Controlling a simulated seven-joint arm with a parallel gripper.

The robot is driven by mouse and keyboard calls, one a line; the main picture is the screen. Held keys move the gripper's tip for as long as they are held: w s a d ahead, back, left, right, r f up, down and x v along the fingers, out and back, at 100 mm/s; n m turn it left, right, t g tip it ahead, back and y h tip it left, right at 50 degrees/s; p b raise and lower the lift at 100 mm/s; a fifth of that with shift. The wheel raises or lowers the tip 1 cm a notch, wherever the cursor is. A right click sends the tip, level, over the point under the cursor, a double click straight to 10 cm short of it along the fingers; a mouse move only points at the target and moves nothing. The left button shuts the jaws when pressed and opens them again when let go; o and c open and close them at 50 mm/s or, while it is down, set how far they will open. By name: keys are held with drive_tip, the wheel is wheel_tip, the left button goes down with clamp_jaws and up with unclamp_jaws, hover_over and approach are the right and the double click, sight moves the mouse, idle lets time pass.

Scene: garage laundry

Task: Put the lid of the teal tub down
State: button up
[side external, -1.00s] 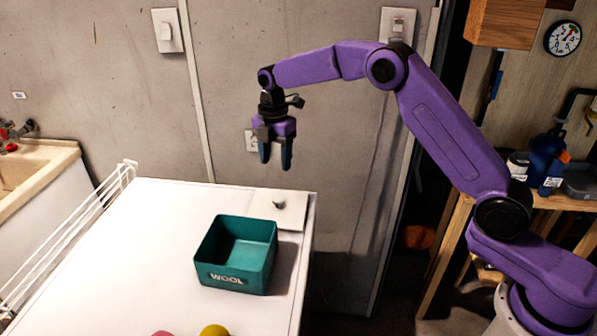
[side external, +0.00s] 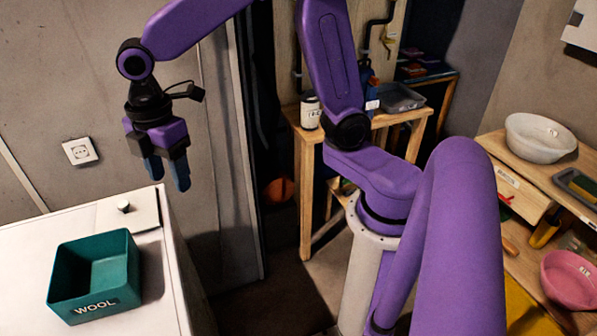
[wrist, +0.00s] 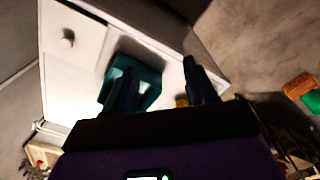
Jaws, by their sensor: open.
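The teal tub (side external: 92,275), marked WOOL, stands upright and open-topped on the white worktop, and its inside looks empty. A pale square lid with a small knob (side external: 123,207) lies flat on the worktop just behind the tub, near the back edge. The lid also shows in the wrist view (wrist: 85,42), at the upper left, with the tub (wrist: 149,90) partly hidden behind my fingers. My gripper (side external: 168,179) is open and empty, fingers pointing down. It hangs above the worktop's back right corner, clear of lid and tub.
The white worktop (side external: 30,245) has bare room left of the lid. A wall socket (side external: 80,151) is behind. To the right are a wooden stand with a white can (side external: 310,112) and a wooden bench with a white bowl (side external: 541,137) and a pink bowl (side external: 570,279).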

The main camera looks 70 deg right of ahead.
drive_tip(key=s+d+m, duration=0.1)
drive_tip(key=s+d, duration=0.2)
drive_tip(key=s, duration=0.4)
drive_tip(key=s+d+f+m, duration=0.1)
drive_tip(key=s+d+m, duration=0.1)
drive_tip(key=s+d, duration=0.2)
drive_tip(key=s+d+f+m, duration=0.1)
drive_tip(key=s+d, duration=0.2)
drive_tip(key=s, duration=0.6)
drive_tip(key=shift+s+d+f, duration=0.2)
drive_tip(key=shift+s+d, duration=0.05)
drive_tip(key=shift+s, duration=0.15)
